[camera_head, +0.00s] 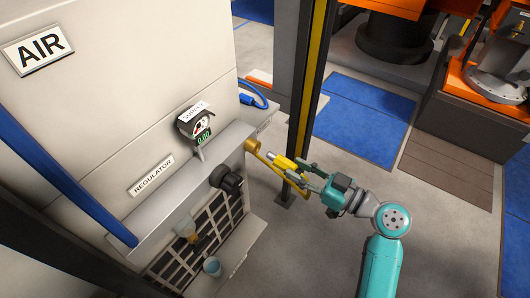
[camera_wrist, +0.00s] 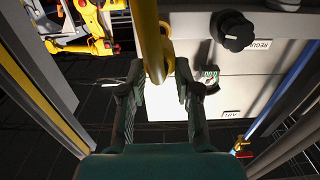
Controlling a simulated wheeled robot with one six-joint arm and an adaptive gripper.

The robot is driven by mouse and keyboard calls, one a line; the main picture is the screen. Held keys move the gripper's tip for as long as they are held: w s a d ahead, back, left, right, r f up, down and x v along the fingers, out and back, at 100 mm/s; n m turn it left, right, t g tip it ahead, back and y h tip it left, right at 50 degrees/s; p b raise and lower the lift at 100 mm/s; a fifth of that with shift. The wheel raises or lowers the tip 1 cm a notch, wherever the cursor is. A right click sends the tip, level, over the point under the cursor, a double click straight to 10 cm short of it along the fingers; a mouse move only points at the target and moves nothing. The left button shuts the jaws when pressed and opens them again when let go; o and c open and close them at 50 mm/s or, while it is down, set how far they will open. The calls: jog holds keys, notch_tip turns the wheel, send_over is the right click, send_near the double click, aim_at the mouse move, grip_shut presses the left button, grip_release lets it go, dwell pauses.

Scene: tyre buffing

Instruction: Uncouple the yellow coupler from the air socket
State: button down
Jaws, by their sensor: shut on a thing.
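The yellow coupler (camera_head: 283,162) is between the fingers of my gripper (camera_head: 297,168) in the head view, right of the regulator panel. My gripper is shut on it. The brass air socket (camera_head: 252,146) sticks out from the panel's right end. A small gap seems to show between coupler and socket, but the hose crosses close by. In the wrist view, yellow parts (camera_wrist: 151,40) run between the fingers (camera_wrist: 160,75); I cannot tell coupler from hose there. A yellow hose (camera_head: 303,190) bends below the coupler.
The supply gauge (camera_head: 203,137) reads what looks like 0.00. A black regulator knob (camera_head: 228,180) juts out left of my gripper. A black and yellow post (camera_head: 311,85) stands behind the gripper.

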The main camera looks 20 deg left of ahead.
jog(key=s+d+r, duration=0.2)
jog(key=d+r, duration=0.1)
jog(key=d, duration=0.2)
jog(key=shift+d, duration=0.3)
dwell(0.4)
